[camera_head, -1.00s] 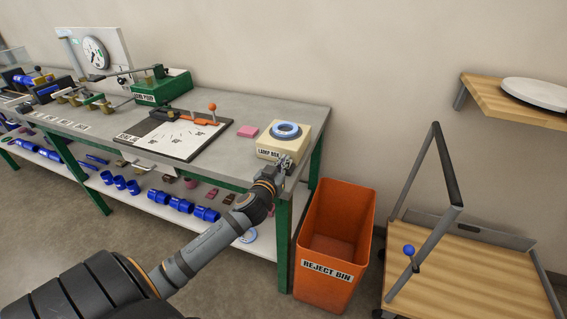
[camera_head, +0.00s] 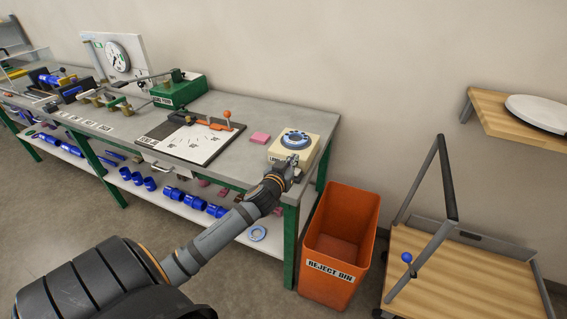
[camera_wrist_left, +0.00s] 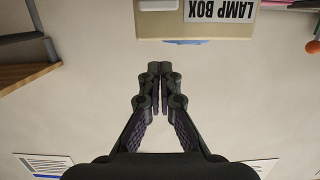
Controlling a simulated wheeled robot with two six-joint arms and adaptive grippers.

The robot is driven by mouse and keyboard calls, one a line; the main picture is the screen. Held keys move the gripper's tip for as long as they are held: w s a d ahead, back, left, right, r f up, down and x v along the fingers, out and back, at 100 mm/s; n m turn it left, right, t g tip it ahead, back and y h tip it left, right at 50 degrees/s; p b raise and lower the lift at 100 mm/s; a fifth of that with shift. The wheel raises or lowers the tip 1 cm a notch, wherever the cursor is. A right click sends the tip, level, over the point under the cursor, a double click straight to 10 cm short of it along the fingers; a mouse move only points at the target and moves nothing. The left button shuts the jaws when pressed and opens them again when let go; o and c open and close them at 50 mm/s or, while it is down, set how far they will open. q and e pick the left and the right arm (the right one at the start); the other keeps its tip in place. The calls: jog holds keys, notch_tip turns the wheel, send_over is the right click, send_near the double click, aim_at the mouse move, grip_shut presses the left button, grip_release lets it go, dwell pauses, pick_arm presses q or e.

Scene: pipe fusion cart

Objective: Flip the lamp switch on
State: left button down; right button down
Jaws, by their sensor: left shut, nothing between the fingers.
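The cream lamp box (camera_head: 277,152) stands on the workbench's right end, with a blue ring (camera_head: 284,142) on its top. My left gripper (camera_head: 293,162) is shut and empty at the box's front face, covering much of the label in the head view. In the left wrist view, which is upside down, the box (camera_wrist_left: 220,30) with its LAMP BOX label fills the top edge. The shut fingertips (camera_wrist_left: 160,66) point toward it, just short of its edge in the picture. A small pale part (camera_wrist_left: 158,4) shows beside the label; I cannot tell the switch's position. My right gripper is not in view.
An orange reject bin (camera_head: 323,284) stands by the bench's right end. A wooden cart (camera_head: 455,270) and a wall shelf (camera_head: 485,100) are farther right.

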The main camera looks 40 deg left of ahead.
pick_arm(q)
jog(key=r+p+v, duration=0.1)
jog(key=v, duration=0.7)
jog(key=shift+r, duration=0.15)
jog(key=shift+a, duration=0.1)
